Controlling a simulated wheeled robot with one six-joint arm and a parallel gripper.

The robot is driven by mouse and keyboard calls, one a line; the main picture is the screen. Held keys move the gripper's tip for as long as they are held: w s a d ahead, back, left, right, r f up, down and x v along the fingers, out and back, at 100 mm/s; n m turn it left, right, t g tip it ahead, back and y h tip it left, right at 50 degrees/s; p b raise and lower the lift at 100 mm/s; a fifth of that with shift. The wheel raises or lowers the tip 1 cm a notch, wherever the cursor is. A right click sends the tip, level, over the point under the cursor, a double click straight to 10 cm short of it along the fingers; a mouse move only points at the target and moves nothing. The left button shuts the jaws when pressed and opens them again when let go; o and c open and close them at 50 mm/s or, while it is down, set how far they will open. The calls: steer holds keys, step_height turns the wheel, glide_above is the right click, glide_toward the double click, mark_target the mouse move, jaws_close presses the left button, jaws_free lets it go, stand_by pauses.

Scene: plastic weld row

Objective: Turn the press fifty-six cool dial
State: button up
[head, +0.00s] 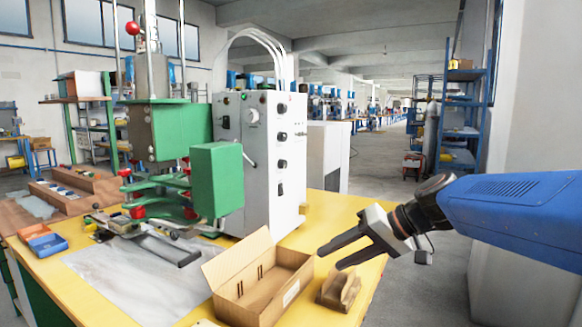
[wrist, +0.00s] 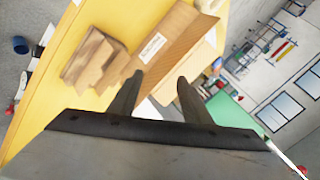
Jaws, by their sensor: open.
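The white control cabinet (head: 268,215) of the press stands upright on the yellow table, beside the green press (head: 182,130). Its front carries a pale round dial (head: 254,115) at the upper left and a column of black knobs (head: 282,137) on the right. The labels are too small to read, so I cannot tell which is the cool dial. My gripper (head: 330,260) is open and empty, low to the right of the cabinet and apart from it. In the wrist view its open fingers (wrist: 160,80) point toward a cardboard box; no dial shows there.
An open cardboard box (head: 258,290) and a small brown block (head: 340,289) sit on the yellow table (head: 310,225) near my gripper. The aisle (head: 400,200) behind is clear.

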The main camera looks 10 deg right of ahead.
steer(key=w+d+r+t+y, duration=0.1)
steer(key=w+r+t+y, duration=0.15)
steer(key=w+r, duration=0.65)
steer(key=t+y, duration=0.3)
glide_toward(286, 164)
steer(key=shift+m, duration=0.3)
steer(key=x, duration=0.8)
steer(key=shift+s, duration=0.1)
steer(key=c, duration=1)
